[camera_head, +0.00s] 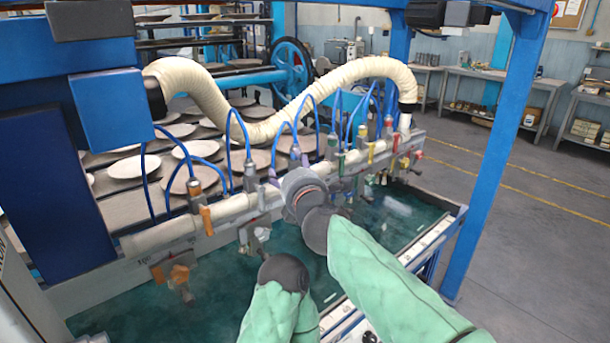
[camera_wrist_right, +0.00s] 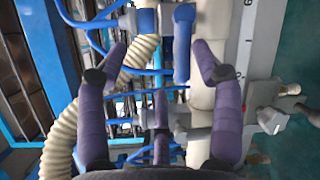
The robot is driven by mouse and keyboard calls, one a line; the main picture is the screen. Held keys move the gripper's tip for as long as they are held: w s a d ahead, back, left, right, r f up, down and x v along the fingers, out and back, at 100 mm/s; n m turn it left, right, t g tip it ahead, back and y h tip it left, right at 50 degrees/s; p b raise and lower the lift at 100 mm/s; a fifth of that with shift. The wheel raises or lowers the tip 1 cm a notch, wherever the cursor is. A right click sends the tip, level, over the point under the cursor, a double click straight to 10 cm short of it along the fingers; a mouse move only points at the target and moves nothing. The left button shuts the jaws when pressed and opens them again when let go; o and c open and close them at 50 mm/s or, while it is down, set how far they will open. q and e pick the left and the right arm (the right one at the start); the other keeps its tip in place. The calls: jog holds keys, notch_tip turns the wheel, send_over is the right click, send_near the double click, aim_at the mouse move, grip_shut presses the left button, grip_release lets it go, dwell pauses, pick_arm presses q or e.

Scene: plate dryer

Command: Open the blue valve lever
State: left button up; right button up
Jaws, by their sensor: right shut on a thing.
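The blue valve lever (camera_wrist_right: 183,45) stands upright between the purple fingers of my right gripper (camera_wrist_right: 158,58) in the right wrist view, nearer the right-hand finger. In the head view my right gripper (camera_head: 284,166) is at the pipe, left of the green and red valves, and hides the lever there. It is shut on the lever, though the exact contact is unclear.
A pale pipe (camera_head: 237,206) carries several valves with coloured handles, including an orange one (camera_head: 206,220), and thin blue hoses. A cream hose (camera_head: 365,70) arches above. The teal basin (camera_head: 395,213) lies below. A blue post (camera_head: 497,150) stands at right, with open floor beyond.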

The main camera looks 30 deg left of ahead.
jog(key=s+d+r, duration=0.4)
jog(key=s+d, duration=0.2)
jog(key=d, duration=0.2)
jog(key=shift+s+d, duration=0.15)
jog(key=shift+s, duration=0.2)
dwell(0.6)
dwell(0.3)
